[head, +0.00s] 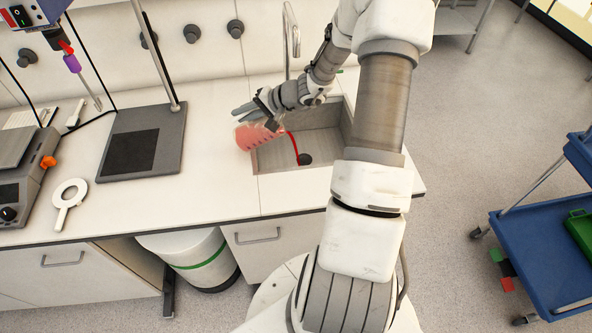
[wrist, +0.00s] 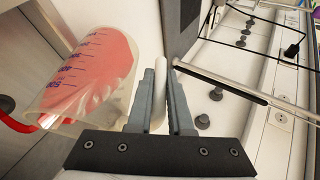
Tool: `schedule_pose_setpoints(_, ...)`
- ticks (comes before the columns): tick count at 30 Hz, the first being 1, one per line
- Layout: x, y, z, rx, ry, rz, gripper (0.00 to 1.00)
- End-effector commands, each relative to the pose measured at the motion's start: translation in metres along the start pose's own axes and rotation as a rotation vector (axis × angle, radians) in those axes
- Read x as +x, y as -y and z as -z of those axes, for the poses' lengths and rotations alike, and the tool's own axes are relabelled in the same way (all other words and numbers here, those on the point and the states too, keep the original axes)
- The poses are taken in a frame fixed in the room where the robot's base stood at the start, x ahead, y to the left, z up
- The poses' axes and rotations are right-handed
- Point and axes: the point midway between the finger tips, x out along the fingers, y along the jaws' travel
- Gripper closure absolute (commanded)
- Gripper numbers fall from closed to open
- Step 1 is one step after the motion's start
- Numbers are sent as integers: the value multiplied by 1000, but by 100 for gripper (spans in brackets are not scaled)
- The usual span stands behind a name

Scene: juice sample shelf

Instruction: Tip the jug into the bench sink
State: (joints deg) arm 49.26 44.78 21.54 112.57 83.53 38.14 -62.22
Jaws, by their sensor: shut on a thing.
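The jug (head: 258,136) is a clear, marked vessel with red liquid in it, tipped well over on its side at the left edge of the bench sink (head: 330,148). A thin red stream runs from its right end down into the basin, near the dark drain. My gripper (head: 250,108) is above the jug, shut on its handle. In the wrist view the jug (wrist: 88,75) lies left of my gripper (wrist: 161,80), with a pale bar, seemingly the handle, between the fingers. Red liquid and purple markings show through the wall. The stream shows at the lower left there.
A tap (head: 291,40) stands behind the sink, close to my arm. A stand with a dark base plate (head: 140,145) and a white ring-shaped tool (head: 68,198) are left on the bench. A blue cart (head: 540,240) stands on the floor at right.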

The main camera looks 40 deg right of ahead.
Motion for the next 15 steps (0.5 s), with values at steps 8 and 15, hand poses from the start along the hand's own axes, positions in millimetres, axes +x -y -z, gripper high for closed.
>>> schedule_pose_setpoints(8, -1, -1, 1, 7, 3, 20, 100)
schedule_pose_setpoints(15, -1, -4, 2, 13, 6, 36, 100)
